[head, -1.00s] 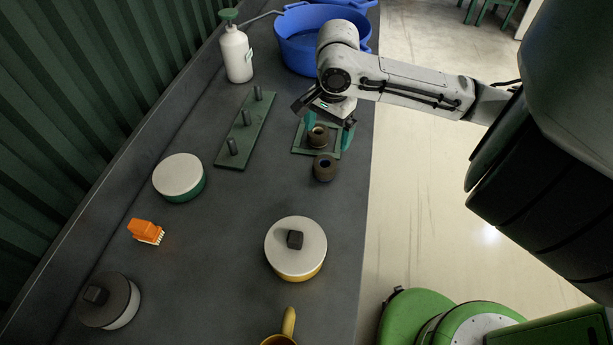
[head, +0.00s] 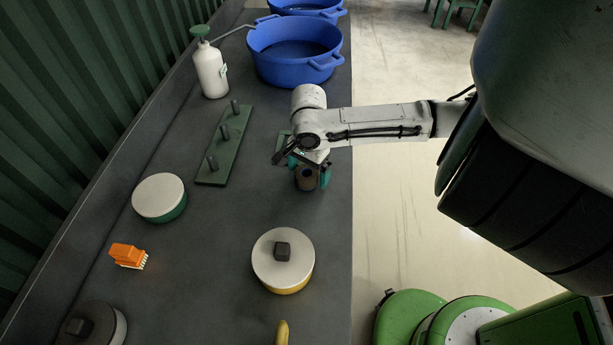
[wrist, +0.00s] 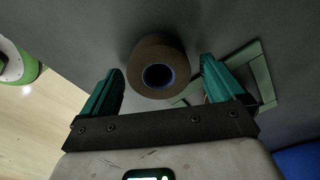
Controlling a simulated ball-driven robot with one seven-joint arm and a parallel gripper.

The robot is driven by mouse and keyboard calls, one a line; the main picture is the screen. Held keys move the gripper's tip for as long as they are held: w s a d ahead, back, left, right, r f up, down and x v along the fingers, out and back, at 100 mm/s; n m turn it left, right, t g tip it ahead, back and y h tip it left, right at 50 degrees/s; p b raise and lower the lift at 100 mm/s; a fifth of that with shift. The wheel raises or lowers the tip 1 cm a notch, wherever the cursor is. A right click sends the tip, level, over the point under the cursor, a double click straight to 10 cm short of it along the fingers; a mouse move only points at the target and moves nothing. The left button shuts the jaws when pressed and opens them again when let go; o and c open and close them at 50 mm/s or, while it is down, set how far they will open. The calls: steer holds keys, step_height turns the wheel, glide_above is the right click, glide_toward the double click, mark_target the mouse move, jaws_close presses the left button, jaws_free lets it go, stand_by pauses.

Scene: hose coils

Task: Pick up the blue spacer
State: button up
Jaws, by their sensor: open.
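The blue spacer looks like a dark brown ring with a blue-lined hole. It stands on the grey counter in the head view (head: 306,181) and shows in the wrist view (wrist: 146,55). My gripper (head: 308,178) is over it, with its teal fingers open. In the wrist view my gripper (wrist: 161,66) has one finger on each side of the ring, with a visible gap on both sides. I cannot tell how far the fingertips are above the counter. The far side of the ring is partly hidden by my gripper in the head view.
A green square frame (head: 284,148) lies just behind, mostly hidden by my arm. A green board with several pegs (head: 211,181) is to the left. A yellow pot with a white lid (head: 267,260) stands in front. Blue tubs (head: 270,60) are at the back.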

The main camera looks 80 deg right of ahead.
steer(key=shift+f, duration=0.2)
steer(key=c, duration=1.2)
